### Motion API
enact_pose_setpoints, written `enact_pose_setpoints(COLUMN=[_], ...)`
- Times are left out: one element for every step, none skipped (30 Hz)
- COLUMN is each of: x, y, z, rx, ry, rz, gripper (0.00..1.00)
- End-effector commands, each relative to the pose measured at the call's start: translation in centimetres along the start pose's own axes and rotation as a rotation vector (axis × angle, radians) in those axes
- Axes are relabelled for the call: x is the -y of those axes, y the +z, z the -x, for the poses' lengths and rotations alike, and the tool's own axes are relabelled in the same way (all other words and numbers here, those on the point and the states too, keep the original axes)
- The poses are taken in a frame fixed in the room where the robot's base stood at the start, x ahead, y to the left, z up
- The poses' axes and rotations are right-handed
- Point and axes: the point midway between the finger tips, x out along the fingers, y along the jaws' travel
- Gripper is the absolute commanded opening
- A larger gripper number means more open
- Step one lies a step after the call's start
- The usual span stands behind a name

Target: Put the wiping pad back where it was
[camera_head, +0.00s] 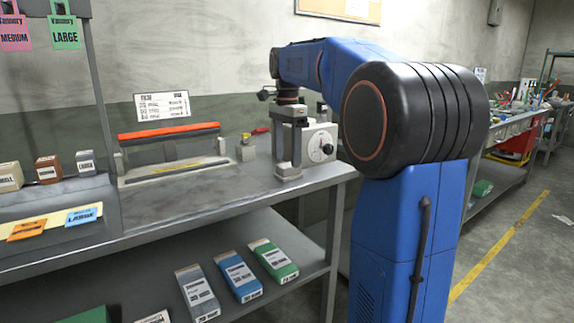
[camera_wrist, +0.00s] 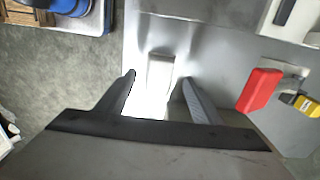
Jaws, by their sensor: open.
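My gripper (camera_head: 288,160) points down over the right end of the workbench (camera_head: 225,195), in front of a dial scale (camera_head: 321,147). In the wrist view my gripper (camera_wrist: 158,79) is open, its two dark fingers apart. A small pale block (camera_wrist: 160,71), which looks like the wiping pad, lies on the grey bench top between and just beyond the fingertips. Neither finger clearly touches it.
A sealer with a red-orange bar (camera_head: 168,131) stands left on the bench. Boxes (camera_head: 240,275) sit on the lower shelf. Bench top between sealer and gripper is mostly clear.

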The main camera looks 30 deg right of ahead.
Motion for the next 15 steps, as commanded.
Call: enact_pose_setpoints(x=[0.1,0.1,0.1,0.1,0.1,0.1,0.1,0.1,0.0,0.0,0.0,0.0,0.0,0.0,0.0], y=[0.0,0.0,0.0,0.0,0.0,0.0,0.0,0.0,0.0,0.0,0.0,0.0,0.0,0.0,0.0], z=[1.1,1.7,2.4,3.0,3.5,4.3,4.8,5.2,5.8,6.1,6.5,6.9,7.1,7.3,7.5], rx=[-0.001,-0.001,0.0,-0.001,0.0,-0.001,-0.001,0.0,-0.001,0.0,0.0,0.0,0.0,0.0,0.0], ry=[-0.002,-0.003,-0.001,-0.003,-0.001,-0.002,-0.002,-0.001,-0.002,-0.001,-0.001,-0.001,-0.001,-0.001,0.0], rz=[0.0,0.0,0.0,0.0,0.0,0.0,0.0,0.0,0.0,0.0,0.0,0.0,0.0,0.0,0.0], gripper=[0.61,0.61,0.61,0.61,0.61,0.61,0.61,0.61,0.61,0.61,0.61,0.61,0.61,0.61,0.61])
